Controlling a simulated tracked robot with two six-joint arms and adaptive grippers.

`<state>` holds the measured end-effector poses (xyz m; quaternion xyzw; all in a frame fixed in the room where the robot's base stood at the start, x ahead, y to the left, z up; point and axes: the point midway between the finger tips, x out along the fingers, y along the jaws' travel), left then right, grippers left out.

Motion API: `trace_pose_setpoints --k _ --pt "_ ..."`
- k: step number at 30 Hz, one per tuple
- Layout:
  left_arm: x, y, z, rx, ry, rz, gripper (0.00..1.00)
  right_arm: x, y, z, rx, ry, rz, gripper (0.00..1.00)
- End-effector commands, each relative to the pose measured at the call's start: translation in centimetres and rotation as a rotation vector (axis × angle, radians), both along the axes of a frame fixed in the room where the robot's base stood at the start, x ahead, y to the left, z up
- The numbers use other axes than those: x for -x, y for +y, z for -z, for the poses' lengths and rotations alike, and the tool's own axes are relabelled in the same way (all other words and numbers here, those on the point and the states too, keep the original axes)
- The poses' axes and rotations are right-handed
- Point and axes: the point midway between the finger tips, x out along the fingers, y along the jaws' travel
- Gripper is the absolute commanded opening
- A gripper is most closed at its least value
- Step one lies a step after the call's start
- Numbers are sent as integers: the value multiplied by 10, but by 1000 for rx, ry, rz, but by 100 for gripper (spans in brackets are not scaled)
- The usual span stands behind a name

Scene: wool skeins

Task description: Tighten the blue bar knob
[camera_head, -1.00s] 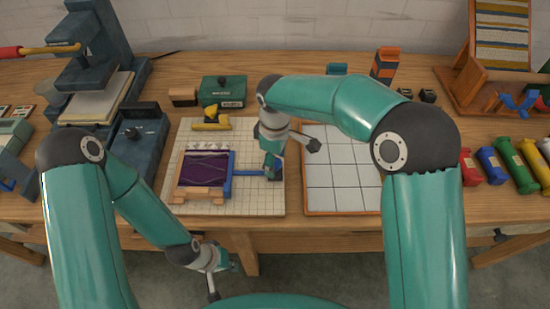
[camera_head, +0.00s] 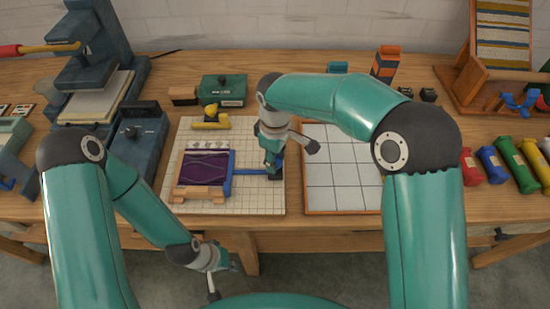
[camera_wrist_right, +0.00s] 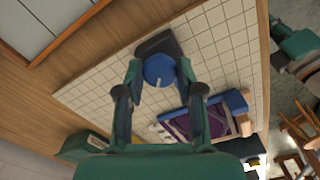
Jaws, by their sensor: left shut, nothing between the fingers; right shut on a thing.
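The blue bar (camera_head: 233,173) stands along the right side of a small frame with purple woven cloth (camera_head: 203,167), on a gridded cream board. A blue rod runs from it to the right, toward my right gripper (camera_head: 273,172). In the right wrist view the round blue knob (camera_wrist_right: 159,70) sits between the fingertips of my right gripper (camera_wrist_right: 160,78), which is shut on it. The knob's far side is hidden. My left gripper (camera_head: 225,267) is shut and empty, low in front of the table edge, away from the frame.
A white tiled panel (camera_head: 340,180) lies right of the gridded board (camera_head: 255,205). A yellow piece (camera_head: 210,118) and a green box (camera_head: 222,90) are behind the frame. Coloured skeins (camera_head: 510,155) lie at the far right. A dark blue device (camera_head: 135,150) stands left.

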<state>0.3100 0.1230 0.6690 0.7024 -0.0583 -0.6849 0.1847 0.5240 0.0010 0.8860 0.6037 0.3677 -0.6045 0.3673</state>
Motion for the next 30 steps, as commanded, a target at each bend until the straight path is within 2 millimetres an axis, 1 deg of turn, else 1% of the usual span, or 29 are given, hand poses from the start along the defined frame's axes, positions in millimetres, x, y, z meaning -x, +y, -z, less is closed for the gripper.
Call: trace_pose_setpoints --k 8,30 --pt "0 0 9 0 0 0 0 -1 0 1 -1 -3 199 2" --pt "0 0 29 0 0 0 0 -1 0 0 -1 -3 899 2"
